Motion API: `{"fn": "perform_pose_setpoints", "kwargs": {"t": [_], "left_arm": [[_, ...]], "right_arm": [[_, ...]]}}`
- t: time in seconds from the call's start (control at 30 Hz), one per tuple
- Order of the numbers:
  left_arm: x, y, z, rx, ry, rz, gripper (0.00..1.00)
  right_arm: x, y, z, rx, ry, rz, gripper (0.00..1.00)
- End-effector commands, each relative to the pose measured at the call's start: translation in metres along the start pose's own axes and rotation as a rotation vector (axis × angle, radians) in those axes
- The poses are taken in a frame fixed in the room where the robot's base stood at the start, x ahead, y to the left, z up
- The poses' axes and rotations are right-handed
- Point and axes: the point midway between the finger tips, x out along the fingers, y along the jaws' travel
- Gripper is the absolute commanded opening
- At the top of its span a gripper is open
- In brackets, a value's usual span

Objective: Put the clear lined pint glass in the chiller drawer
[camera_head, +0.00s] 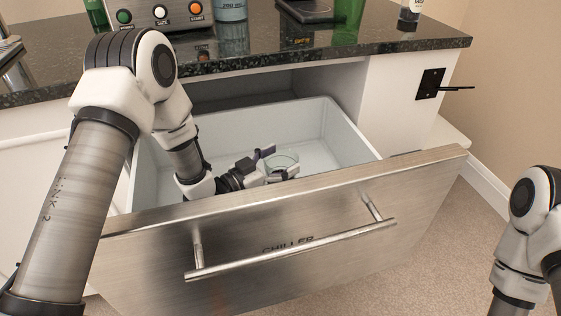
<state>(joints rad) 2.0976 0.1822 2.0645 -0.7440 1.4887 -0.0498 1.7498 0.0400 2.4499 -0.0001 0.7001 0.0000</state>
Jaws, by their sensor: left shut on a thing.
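The chiller drawer (350,195) stands pulled open under the counter, with a steel front marked CHILLER and a pale inner tub. My left arm reaches over into the tub from the left. My left gripper (271,165) is inside the drawer, low behind the front panel, shut on the clear pint glass (286,160). The glass's rim shows; its lower part is hidden by the gripper and the drawer front. I cannot tell whether its base touches the drawer floor. My right arm stands at the right edge; its gripper is out of view.
A dark stone counter (300,44) runs above the drawer. On it stand a button panel (160,14), a blue-tinted vessel (232,10), a dark tray (305,12), a green bottle (349,10) and a white-labelled bottle (410,14). The tub's right side is free.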

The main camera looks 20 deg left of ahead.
Motion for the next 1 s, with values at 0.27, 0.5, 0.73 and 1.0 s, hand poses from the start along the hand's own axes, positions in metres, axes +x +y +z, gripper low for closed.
{"fn": "perform_pose_setpoints", "kwargs": {"t": [0.27,0.5,0.73,1.0], "left_arm": [[0.000,0.000,0.002,0.000,0.000,0.000,1.00],[0.000,0.000,0.002,0.000,0.000,0.000,1.00],[-0.014,-0.002,-0.002,-0.003,-0.001,-0.004,1.00],[-0.067,-0.001,-0.003,-0.004,-0.001,-0.004,1.00]], "right_arm": [[0.002,0.000,0.000,0.000,0.000,0.000,0.85],[0.002,0.000,0.000,0.000,0.000,0.000,0.85],[-0.005,0.000,0.000,0.000,0.000,0.000,0.85],[-0.017,0.000,0.000,0.000,0.000,0.000,0.85]]}}
